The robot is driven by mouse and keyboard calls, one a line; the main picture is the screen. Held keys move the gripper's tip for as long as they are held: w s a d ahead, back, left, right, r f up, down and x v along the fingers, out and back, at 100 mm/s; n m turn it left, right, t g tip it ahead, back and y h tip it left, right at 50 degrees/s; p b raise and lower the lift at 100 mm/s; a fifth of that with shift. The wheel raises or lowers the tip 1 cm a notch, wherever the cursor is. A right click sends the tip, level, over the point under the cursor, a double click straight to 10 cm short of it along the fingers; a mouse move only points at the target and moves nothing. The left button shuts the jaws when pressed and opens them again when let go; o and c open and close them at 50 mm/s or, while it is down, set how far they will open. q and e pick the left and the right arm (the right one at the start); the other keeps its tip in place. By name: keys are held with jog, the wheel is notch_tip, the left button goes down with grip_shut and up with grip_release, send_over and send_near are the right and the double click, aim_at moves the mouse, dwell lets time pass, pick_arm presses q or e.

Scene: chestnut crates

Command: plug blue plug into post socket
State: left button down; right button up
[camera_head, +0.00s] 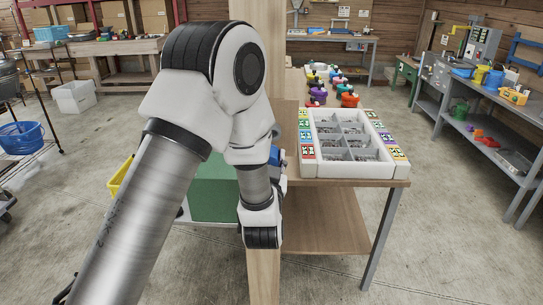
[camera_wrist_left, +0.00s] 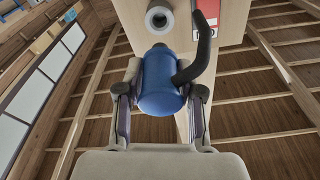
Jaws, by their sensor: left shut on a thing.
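The blue plug (camera_wrist_left: 160,82) is a blue cylinder with a grey front end and a black curved cord or handle on its right. My left gripper (camera_wrist_left: 160,100) is shut on it, one finger on each side. The post socket (camera_wrist_left: 159,18), a grey ring with a dark hole, is on the pale wooden post (camera_wrist_left: 136,18). The plug's front end is close to the socket, with a visible gap in this view. In the head view the post (camera_head: 263,275) stands behind my left arm, which hides the socket and most of the gripper. My right gripper is not in view.
A wooden table with a white divided tray (camera_head: 352,171) stands right of the post, with several coloured bottles (camera_head: 348,99) behind it. A green box (camera_head: 212,195) is behind my arm. A red and white label (camera_wrist_left: 209,12) is beside the socket. Grey shelving lines the right.

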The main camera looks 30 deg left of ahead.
pick_arm(q)
jog(key=shift+f+b, duration=0.25)
jog(key=shift+b, duration=0.05)
jog(key=shift+w+r, duration=0.1)
jog(key=shift+r, duration=0.1)
jog(key=shift+w+a, duration=0.15)
jog(key=shift+w, duration=0.2)
jog(key=x, duration=0.3)
jog(key=shift+a+f+p, duration=0.2)
jog(key=shift+f+p, duration=0.1)
jog(key=shift+p, duration=0.05)
jog(key=shift+w+a, duration=0.3)
jog(key=shift+w, duration=0.3)
jog(key=shift+w+a+r, duration=0.1)
jog(key=shift+w, duration=0.1)
jog(key=shift+f+x, duration=0.1)
jog(key=shift+x, duration=0.75)
jog(key=shift+f+x, duration=0.15)
jog(key=shift+x, duration=0.65)
jog(key=c, duration=0.7)
grip_release()
jog(key=shift+o, duration=0.2)
